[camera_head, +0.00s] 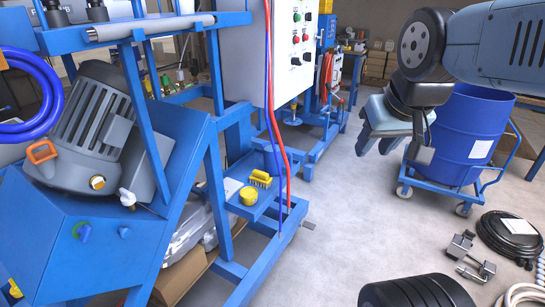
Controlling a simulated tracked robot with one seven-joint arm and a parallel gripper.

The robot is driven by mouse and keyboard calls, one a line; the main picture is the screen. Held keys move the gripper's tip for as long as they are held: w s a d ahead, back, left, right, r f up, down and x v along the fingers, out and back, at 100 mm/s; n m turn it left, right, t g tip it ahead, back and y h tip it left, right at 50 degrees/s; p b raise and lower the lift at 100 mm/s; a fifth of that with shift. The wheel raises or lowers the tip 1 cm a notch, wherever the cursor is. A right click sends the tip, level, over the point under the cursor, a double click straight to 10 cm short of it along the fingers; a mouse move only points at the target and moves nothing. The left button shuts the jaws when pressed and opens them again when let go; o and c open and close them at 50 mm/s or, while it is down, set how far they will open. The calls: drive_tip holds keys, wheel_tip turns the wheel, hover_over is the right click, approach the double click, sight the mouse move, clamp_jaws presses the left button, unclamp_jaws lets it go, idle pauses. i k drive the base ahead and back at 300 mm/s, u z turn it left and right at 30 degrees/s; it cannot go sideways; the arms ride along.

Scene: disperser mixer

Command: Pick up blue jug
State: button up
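I cannot make out a distinct blue jug in this view. The largest blue container is a drum (462,140) with a white label at the right, on a blue wheeled trolley (436,186); my arm and gripper cover part of it. My gripper (396,152) hangs from my arm at the upper right, in front of the drum's left side.
A blue machine frame (250,262) with a grey motor (85,130) fills the left. Its low shelf holds a yellow brush (261,178) and a yellow round item (249,196). A coiled black cable (512,236) and metal clamps (468,258) lie at right. The middle floor is clear.

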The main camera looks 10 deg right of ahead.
sight(270, 162)
drive_tip(key=z, duration=1.1)
drive_tip(key=i, duration=2.05)
drive_tip(key=u, duration=1.75)
